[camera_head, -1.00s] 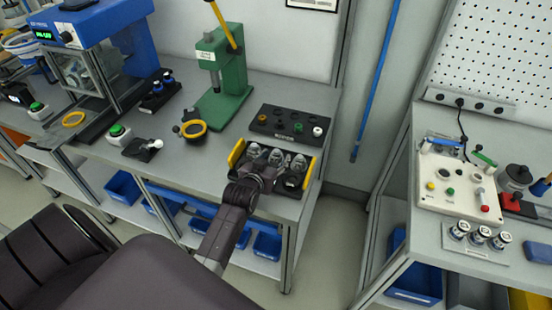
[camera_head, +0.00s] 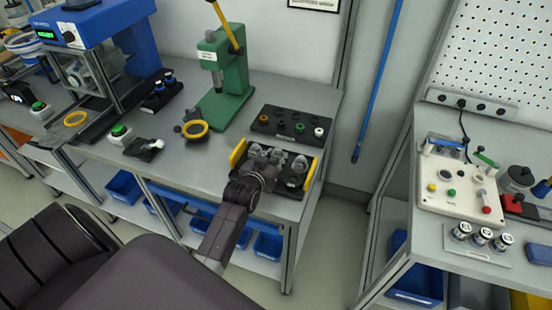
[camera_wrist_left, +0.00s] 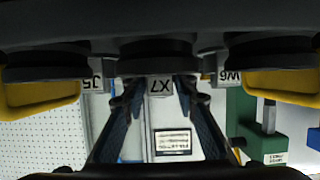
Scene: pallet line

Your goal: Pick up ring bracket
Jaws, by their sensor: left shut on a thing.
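A black tray with yellow end handles (camera_head: 313,176) sits at the front right edge of the grey bench, with several grey ring-shaped parts (camera_head: 299,164) in it. My left gripper (camera_head: 264,167) is at the tray's front side and is shut on one part, which it largely hides in the head view. In the left wrist view, my left gripper's fingers (camera_wrist_left: 159,100) are either side of a dark round part with an "X7" tag (camera_wrist_left: 161,85). Similar parts tagged "J5" and "W6" (camera_wrist_left: 229,77) stand beside it. Whether the held part is clear of the tray cannot be told. My right gripper is out of view.
A black rack with small coloured pieces (camera_head: 291,125) lies behind the tray. A green press (camera_head: 222,85) and a black part with a yellow ring (camera_head: 195,130) stand to the left. A second bench with a white control panel (camera_head: 458,188) is at the right, across a floor gap.

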